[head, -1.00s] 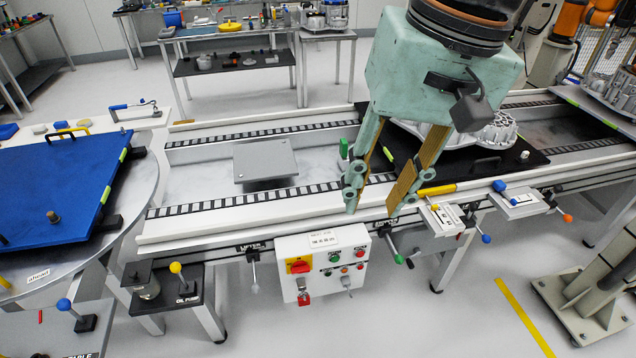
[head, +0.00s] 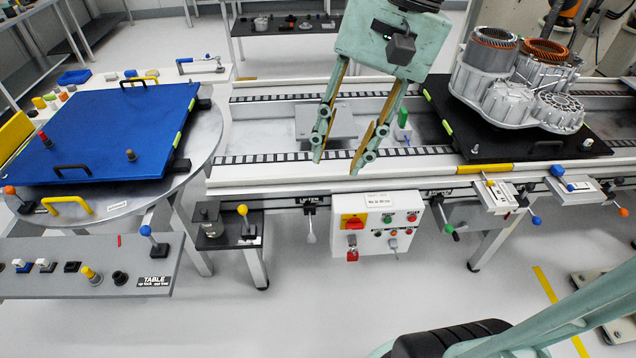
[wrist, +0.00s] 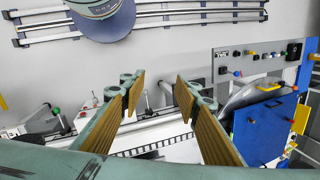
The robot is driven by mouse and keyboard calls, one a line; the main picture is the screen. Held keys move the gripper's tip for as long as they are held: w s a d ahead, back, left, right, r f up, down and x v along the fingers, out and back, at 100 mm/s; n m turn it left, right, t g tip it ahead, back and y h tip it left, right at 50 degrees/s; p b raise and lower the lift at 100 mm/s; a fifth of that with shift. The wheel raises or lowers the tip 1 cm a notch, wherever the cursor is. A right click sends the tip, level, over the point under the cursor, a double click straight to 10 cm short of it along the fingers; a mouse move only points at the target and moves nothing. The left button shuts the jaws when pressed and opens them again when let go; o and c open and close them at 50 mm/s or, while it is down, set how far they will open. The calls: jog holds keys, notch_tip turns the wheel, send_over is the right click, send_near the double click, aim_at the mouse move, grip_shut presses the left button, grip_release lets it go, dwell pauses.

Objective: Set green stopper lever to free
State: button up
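The green-knobbed lever (head: 448,228) hangs on the front side of the conveyor, just right of the white control box, in the head view. A small green knob also shows at the left in the wrist view (wrist: 56,111).
The control box (head: 380,225) has a red switch and several buttons. A yellow-knobbed lever (head: 243,211) stands left of it, a blue-knobbed one (head: 536,220) right. A metal housing (head: 515,95) sits on a black pallet. A blue board (head: 100,125) covers the round table.

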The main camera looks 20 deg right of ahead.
jog(key=w+d+f+m+t+y+p, duration=0.1)
jog(key=w+d+f+m+y+p, duration=0.1)
jog(key=w+d+f+m+y, duration=0.65)
jog(key=w+d+f+m+t+h+p, duration=0.1)
jog(key=d+f+m+t, duration=0.2)
jog(key=d+f+m, duration=0.55)
jog(key=w+d+f+m+t+h, duration=0.1)
jog(key=d+f+m+t, duration=0.4)
jog(key=d, duration=0.7)
jog(key=s+d+f+m+t+h+p, duration=0.1)
jog(key=s+d+f+m+t+h, duration=0.1)
jog(key=s+d+f+m, duration=0.4)
jog(key=s+d+f+m+t+h, duration=0.1)
jog(key=d+f+m+t, duration=0.15)
jog(key=d+f, duration=0.55)
jog(key=s+d+f+m+h, duration=0.3)
jog(key=s+f+m, duration=0.2)
jog(key=f, duration=0.3)
jog(key=s+d+f+m+t+h+p, duration=0.1)
jog(key=s+d+f+m+h, duration=0.2)
jog(key=s+f, duration=0.4)
jog(key=shift+f+m+h, duration=0.45)
jog(key=shift+f+m, duration=0.55)
jog(key=shift+m, duration=0.25)
jog(key=shift+d, duration=0.1)
